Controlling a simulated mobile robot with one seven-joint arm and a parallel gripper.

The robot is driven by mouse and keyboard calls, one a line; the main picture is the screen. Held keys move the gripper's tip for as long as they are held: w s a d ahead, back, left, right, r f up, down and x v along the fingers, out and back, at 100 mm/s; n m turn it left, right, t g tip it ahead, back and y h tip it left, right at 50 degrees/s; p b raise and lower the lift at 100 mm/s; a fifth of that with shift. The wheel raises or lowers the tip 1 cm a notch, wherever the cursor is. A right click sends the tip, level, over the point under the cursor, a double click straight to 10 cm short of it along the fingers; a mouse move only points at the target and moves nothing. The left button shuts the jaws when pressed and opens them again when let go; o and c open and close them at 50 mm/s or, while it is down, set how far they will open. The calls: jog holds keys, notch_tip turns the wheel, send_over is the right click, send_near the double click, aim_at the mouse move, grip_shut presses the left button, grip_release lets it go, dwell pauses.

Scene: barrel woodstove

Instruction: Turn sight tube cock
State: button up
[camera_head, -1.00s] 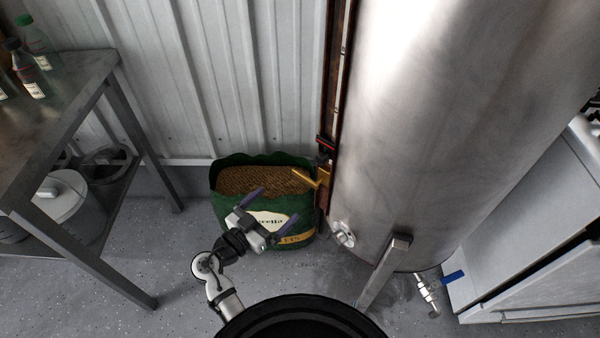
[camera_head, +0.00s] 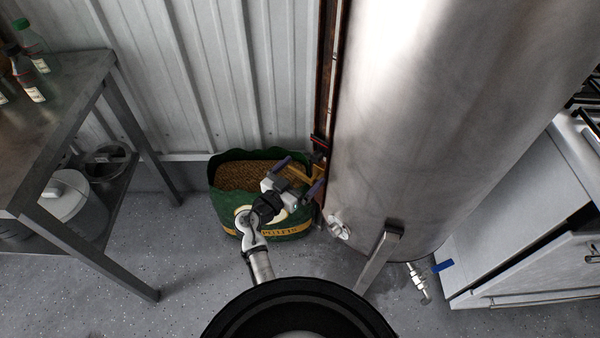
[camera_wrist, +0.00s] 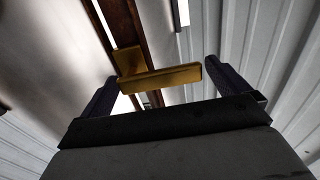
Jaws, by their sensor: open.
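The sight tube cock is a yellow brass handle (camera_wrist: 160,78) that shows between my open fingers in the wrist view. In the head view the brass handle (camera_head: 297,173) is partly hidden by my gripper (camera_head: 300,178). The fingers of my gripper (camera_wrist: 160,92) stand apart, one on each side of the handle. I cannot tell whether either finger touches it. The sight tube (camera_head: 328,80) is a narrow dark reddish-brown strip running up the left side of the steel tank (camera_head: 440,100).
A green pellet bag (camera_head: 228,205) stands open on the floor behind my gripper. A metal table (camera_head: 75,85) with bottles is at the left. A tank leg (camera_head: 378,262), a valve with a blue lever (camera_head: 442,266) and a white appliance (camera_head: 530,225) are at the right.

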jog(key=shift+c, duration=0.3)
jog(key=c, duration=1.2)
jog(key=shift+c, duration=0.2)
